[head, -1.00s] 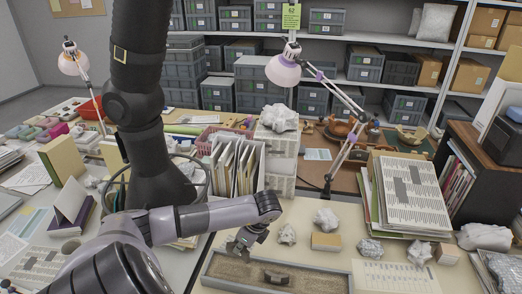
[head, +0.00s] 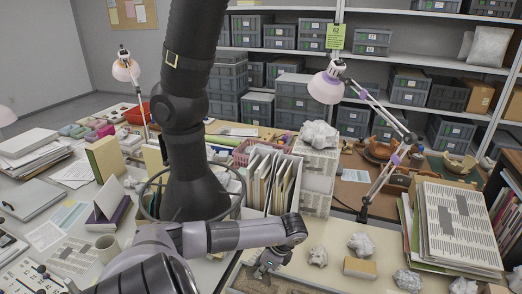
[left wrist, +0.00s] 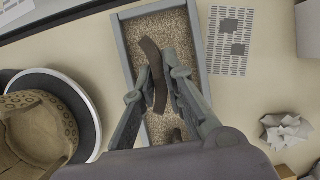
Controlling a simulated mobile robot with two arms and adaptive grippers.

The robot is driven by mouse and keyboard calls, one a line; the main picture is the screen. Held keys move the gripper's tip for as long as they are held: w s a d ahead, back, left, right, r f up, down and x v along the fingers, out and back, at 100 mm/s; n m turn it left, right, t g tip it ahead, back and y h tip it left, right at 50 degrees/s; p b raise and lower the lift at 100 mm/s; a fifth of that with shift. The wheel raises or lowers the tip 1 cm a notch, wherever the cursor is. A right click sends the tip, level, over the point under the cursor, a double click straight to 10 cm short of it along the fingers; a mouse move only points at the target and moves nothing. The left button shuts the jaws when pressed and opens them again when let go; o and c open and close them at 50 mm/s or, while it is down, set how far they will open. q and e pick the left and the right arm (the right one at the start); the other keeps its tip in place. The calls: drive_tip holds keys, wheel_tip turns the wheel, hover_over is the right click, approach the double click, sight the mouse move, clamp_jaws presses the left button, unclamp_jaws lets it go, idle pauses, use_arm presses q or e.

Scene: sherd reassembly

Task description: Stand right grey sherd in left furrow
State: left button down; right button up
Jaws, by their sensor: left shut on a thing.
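A long, curved dark brown-grey sherd (left wrist: 152,58) is between the fingers of my left gripper (left wrist: 156,76) in the left wrist view. The gripper is shut on it, over the sand-filled tray (left wrist: 124,50). I cannot tell whether the sherd touches the sand. A second dark piece (left wrist: 177,135) shows in the tray, partly hidden by my gripper. In the head view my left gripper (head: 268,264) is at the bottom, above the tray (head: 238,279); the sherd is not clear there. No furrow can be made out. My right gripper is not in view.
A patterned brown bowl (left wrist: 32,128) stands on a round dark base left of the tray. A printed sheet (left wrist: 231,40) lies right of it. Crumpled white lumps (head: 318,256) and a small tan block (head: 358,267) lie close by. File boxes (head: 270,180) stand behind.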

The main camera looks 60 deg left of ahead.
sight(261, 279)
use_arm(q)
drive_tip(key=shift+f+b, duration=1.85)
drive_tip(key=shift+f, duration=0.75)
drive_tip(key=shift+f, duration=0.15)
drive_tip(key=c, duration=1.6)
unclamp_jaws()
drive_tip(key=v, duration=1.2)
drive_tip(key=shift+f, duration=0.1)
